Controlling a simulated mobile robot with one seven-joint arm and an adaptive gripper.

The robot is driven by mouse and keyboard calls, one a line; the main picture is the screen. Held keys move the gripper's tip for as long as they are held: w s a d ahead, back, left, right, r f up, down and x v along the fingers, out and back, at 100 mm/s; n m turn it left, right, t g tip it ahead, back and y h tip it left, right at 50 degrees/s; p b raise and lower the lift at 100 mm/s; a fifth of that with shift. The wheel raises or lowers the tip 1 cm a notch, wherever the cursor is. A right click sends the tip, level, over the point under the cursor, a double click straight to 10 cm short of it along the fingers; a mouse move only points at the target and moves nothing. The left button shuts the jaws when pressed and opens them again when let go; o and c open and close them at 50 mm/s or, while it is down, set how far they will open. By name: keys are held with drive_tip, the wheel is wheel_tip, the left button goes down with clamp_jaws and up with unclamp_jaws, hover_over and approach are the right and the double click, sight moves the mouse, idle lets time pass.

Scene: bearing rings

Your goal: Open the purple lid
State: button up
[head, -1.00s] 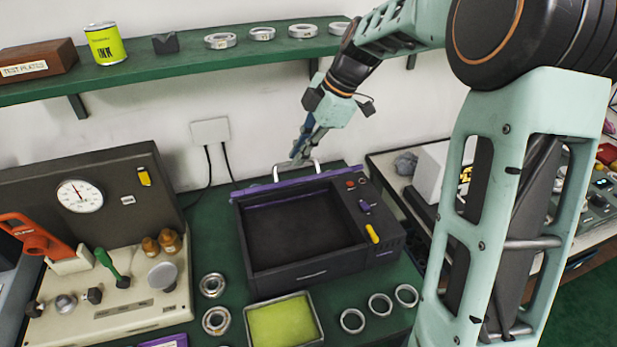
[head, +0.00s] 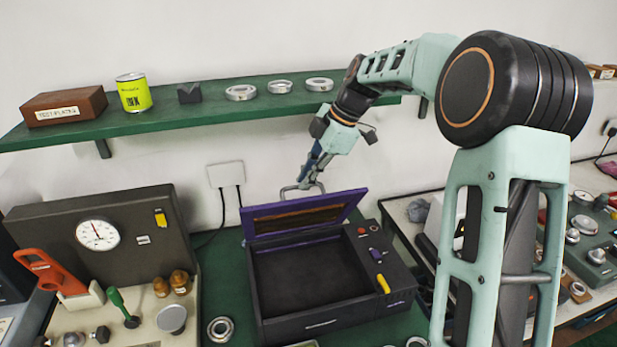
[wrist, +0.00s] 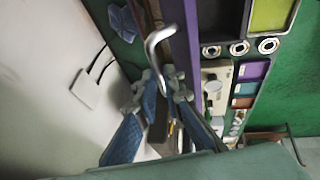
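The purple lid (head: 304,213) stands raised at the back of the dark box (head: 320,325), its inner face turned to the head view. The box interior is open to view. A pale metal handle (head: 289,190) sticks out behind the lid's top edge. My gripper (head: 306,183) is at this handle. In the wrist view, the two blue fingers of my gripper (wrist: 160,80) converge at the tips, with the bent handle (wrist: 153,45) between them. They look shut on it, though the contact is partly hidden. The lid shows edge-on there as a purple strip (wrist: 187,50).
A green shelf (head: 190,119) with a can (head: 133,92) and rings runs above the box. A tester with a dial gauge (head: 97,235) stands at left. A wall socket (head: 225,175) with cables is behind. Another cluttered bench lies at right.

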drive_tip(key=o, duration=0.4)
drive_tip(key=w+f, duration=0.1)
drive_tip(key=f, duration=0.1)
drive_tip(key=shift+w+a+f, duration=0.15)
drive_tip(key=shift+w+f, duration=0.2)
drive_tip(key=shift+o, duration=0.2)
drive_tip(key=shift+s+r, duration=0.45)
drive_tip(key=shift+r, duration=0.05)
drive_tip(key=shift+w+r, duration=0.15)
drive_tip(key=v, duration=1.2)
